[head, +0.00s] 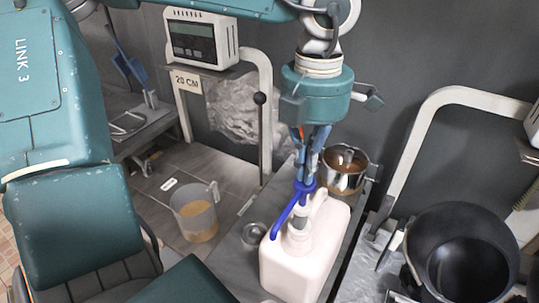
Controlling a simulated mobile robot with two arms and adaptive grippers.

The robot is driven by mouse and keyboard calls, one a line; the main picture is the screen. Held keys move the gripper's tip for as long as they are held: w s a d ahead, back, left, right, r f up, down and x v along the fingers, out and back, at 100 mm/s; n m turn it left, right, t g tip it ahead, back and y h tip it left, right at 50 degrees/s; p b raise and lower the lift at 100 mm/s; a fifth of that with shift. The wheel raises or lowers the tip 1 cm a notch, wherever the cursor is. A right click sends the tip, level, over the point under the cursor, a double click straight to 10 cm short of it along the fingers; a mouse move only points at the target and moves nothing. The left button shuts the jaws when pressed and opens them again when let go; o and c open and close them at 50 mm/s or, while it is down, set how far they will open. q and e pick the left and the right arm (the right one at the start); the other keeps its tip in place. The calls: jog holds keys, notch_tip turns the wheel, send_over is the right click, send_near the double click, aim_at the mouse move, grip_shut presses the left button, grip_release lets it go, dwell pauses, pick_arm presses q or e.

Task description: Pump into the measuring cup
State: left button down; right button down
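A white jug (305,262) stands on the grey bench, with a blue pump (287,214) on top. The pump's spout slants down to the left. My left gripper (307,178) points down over the pump, its fingers drawn together and their tips at the pump head. I cannot tell whether they touch it. A clear measuring cup (195,212) with a handle stands to the left of the jug, apart from the spout, with some amber liquid in its bottom. My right gripper is not in view.
A small metal cup (254,236) sits just left of the jug. A steel pot (344,170) with brown contents stands behind it. A black drum (462,255) is at the right. A display unit (200,38) and a black-knobbed lever (260,135) stand behind.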

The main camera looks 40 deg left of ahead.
pick_arm(q)
jog(key=shift+f+b, duration=0.65)
jog(key=shift+f, duration=0.05)
jog(key=shift+r, duration=0.1)
jog(key=shift+r+p, duration=1.6)
jog(key=shift+r, duration=0.9)
